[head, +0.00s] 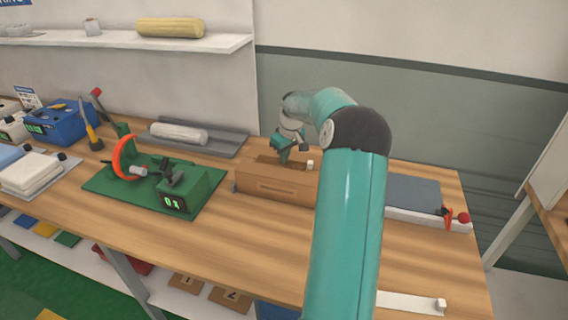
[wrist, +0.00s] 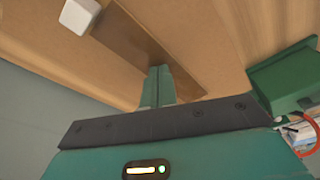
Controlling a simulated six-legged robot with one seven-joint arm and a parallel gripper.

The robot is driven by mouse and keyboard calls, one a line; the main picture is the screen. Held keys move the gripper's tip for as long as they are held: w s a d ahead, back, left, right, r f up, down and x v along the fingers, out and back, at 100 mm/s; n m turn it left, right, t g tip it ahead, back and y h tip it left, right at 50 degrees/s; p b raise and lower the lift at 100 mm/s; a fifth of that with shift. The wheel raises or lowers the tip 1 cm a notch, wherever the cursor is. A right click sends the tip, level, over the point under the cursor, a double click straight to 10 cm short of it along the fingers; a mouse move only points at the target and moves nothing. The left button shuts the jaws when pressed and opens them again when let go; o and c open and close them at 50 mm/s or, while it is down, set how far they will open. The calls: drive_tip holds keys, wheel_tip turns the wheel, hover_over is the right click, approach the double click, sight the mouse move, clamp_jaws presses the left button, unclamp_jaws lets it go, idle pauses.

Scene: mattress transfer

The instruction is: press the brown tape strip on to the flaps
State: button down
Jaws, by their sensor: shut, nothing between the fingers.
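The tan carton (head: 277,188) sits on the workbench with its closed top facing up. The darker brown tape strip (wrist: 140,45) runs across the flaps (wrist: 215,40) in the wrist view. A small white block (wrist: 80,14) is at the strip's far end; it also shows at the carton's right in the head view (head: 310,164). My gripper (wrist: 158,72) is shut and empty, with its fingertips over the strip near its other end. In the head view my gripper (head: 283,156) is right above the carton top. Whether the fingertips touch the strip I cannot tell.
A green machine (head: 192,190) with an orange ring stands left of the carton. A grey tray (head: 225,147) with a white roll lies behind it. A grey-topped board (head: 412,192) with a red knob is at right.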

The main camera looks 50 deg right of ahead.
drive_tip(key=shift+f, duration=0.1)
drive_tip(key=shift+w+v, duration=0.25)
drive_tip(key=shift+v, duration=0.9)
drive_tip(key=shift+w+v, duration=0.25)
drive_tip(key=shift+v, duration=0.95)
drive_tip(key=shift+w+v, duration=0.25)
drive_tip(key=shift+v, duration=0.9)
